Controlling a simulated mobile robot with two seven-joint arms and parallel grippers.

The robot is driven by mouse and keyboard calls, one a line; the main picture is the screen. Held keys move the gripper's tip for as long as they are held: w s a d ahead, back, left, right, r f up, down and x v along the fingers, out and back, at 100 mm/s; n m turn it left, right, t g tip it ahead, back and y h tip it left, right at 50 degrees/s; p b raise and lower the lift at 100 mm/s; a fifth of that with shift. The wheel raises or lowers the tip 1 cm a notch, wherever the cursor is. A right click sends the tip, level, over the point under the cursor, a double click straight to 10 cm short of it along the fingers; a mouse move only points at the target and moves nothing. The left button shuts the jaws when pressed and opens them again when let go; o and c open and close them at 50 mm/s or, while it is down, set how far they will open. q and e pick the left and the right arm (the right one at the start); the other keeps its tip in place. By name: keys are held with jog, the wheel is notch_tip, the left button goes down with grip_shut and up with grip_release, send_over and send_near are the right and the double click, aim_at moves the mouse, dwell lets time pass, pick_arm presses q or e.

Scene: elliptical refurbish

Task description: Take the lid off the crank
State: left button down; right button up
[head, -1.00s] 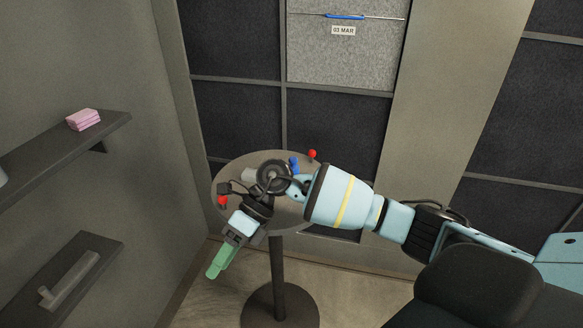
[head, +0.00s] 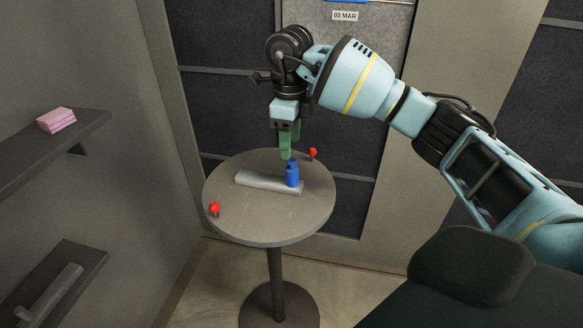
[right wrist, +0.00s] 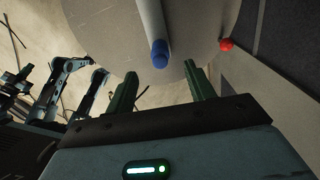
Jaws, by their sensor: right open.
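A grey bar (head: 262,182) lies on the round table; I take it for the crank. A blue bottle-shaped piece (head: 292,175) with a narrower top stands upright at its right end; whether this is the lid I cannot tell. My right gripper (head: 287,156) points down just above the blue piece, its green fingers apart and empty. In the right wrist view, the blue piece (right wrist: 160,53) shows at the end of the grey bar (right wrist: 151,18), ahead of and between the open fingertips (right wrist: 158,78). My left gripper is not in view.
Two small red-topped objects stand on the round table (head: 240,222), one at the front left (head: 214,208), one at the back right (head: 312,153). Wall shelves at left hold a pink stack (head: 57,120) and a grey bar-like piece (head: 50,296). Wall panels rise close behind the table.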

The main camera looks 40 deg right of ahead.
aim_at(292, 160)
jog(key=shift+a+f, duration=0.1)
jog(key=shift+f, duration=0.45)
jog(key=shift+s+f, duration=0.15)
jog(key=shift+f, duration=3.2)
